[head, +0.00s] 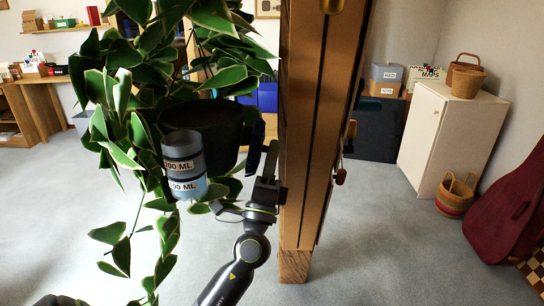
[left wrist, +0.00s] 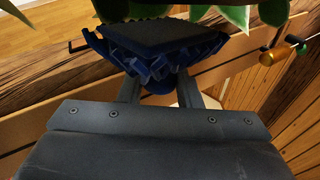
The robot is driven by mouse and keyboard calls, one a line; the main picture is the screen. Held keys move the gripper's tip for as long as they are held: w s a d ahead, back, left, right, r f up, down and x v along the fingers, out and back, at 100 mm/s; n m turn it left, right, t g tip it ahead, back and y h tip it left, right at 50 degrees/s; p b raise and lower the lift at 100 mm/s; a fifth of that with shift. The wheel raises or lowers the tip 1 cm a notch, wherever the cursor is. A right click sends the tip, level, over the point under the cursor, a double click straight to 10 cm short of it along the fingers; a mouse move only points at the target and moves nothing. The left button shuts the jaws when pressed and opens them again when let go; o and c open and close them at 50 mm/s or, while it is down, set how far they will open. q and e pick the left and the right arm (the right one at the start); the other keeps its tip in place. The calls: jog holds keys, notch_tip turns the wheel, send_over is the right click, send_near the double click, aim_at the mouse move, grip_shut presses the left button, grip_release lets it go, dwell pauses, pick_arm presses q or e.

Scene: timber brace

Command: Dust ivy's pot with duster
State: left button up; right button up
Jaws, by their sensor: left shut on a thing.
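The ivy (head: 140,80) hangs at the left of the head view, with green, pale-edged leaves trailing down. Its dark pot (head: 215,130) is partly hidden by leaves and by a clear cup in front. My left gripper (head: 266,165) is just right of the pot, beside the timber post. In the left wrist view my left gripper (left wrist: 160,92) is shut on the blue duster (left wrist: 150,65), which has a dark, textured pad. The duster shows only as a dark blue strip in the head view (head: 256,135). I cannot tell whether it touches the pot. My right gripper is not in view.
A thick timber post (head: 305,130) stands close on the right of my left gripper. The clear cup (head: 184,165), labelled in ML, is in front of the pot. A white cabinet (head: 440,140), a striped basket (head: 455,195) and a red case (head: 510,215) are further right.

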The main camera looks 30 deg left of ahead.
pick_arm(q)
jog(key=shift+s+a+r, duration=0.25)
jog(key=shift+s+a, duration=0.25)
jog(key=shift+a, duration=0.3)
dwell(0.4)
jog(key=shift+b, duration=0.55)
dwell(0.7)
jog(key=shift+w+d+f+b, duration=0.2)
jog(key=shift+w+d+b, duration=0.25)
jog(key=shift+d, duration=0.4)
jog(key=shift+w+d+f+b, duration=0.2)
jog(key=shift+w+d+b, duration=0.3)
jog(key=shift+d, duration=0.3)
jog(key=shift+w+d+f+b, duration=0.25)
jog(key=shift+w+d, duration=0.3)
jog(key=shift+d, duration=0.3)
